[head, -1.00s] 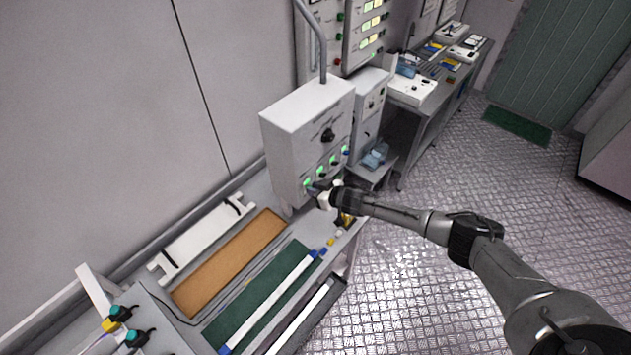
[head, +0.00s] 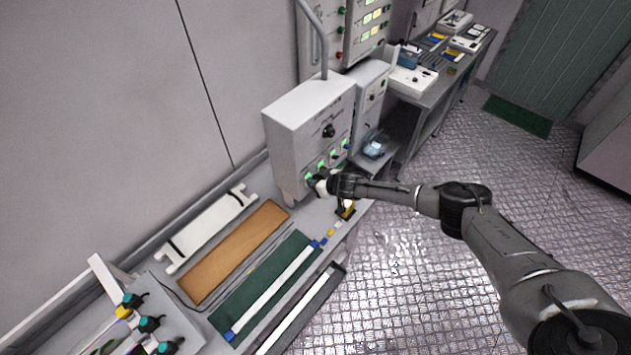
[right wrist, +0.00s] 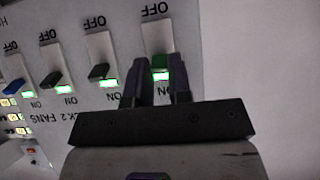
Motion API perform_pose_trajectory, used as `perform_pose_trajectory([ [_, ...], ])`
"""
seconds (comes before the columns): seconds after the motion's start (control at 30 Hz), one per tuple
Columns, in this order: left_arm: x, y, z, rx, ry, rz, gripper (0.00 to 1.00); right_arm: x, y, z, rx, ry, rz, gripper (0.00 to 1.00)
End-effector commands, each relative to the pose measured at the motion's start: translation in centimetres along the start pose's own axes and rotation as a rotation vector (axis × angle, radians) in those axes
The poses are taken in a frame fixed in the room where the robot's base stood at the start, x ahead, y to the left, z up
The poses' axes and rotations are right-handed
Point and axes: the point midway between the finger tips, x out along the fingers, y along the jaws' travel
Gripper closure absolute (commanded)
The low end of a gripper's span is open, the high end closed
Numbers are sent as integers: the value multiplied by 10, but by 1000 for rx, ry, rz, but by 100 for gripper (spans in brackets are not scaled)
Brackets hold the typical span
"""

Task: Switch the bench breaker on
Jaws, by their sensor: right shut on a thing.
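The breaker box (head: 296,128) is a light grey box at the back of the bench, with a row of switches and green lamps low on its front. In the right wrist view the panel (right wrist: 122,14) appears upside down, with OFF above and ON below each switch. My right gripper (right wrist: 161,63) is shut on the lever (right wrist: 159,61) of the end switch; it also shows at the box in the head view (head: 318,184). This lever is mostly hidden between the fingers, near its ON end. A green lamp (right wrist: 161,76) glows there. Its name label is not readable. My left gripper is out of view.
Neighbouring levers, two black (right wrist: 98,71) and one blue (right wrist: 14,86), sit near ON beside lit green lamps. The bench holds a brown mat (head: 236,250), a green mat (head: 262,278) and a white rack (head: 208,228). Open floor (head: 420,290) lies to the right.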

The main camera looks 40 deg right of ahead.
Motion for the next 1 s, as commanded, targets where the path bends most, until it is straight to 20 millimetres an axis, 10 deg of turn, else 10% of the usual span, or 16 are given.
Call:
perform_pose_trajectory([
  [0.1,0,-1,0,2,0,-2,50,0,1,1,0,-2,2,100],
  [0.13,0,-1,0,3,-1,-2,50,0,1,1,0,-2,2,80],
  [0.4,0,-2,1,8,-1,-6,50,0,0,1,0,-1,1,55],
  [1.0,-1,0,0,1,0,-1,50,-32,1,2,0,-2,0,55],
])
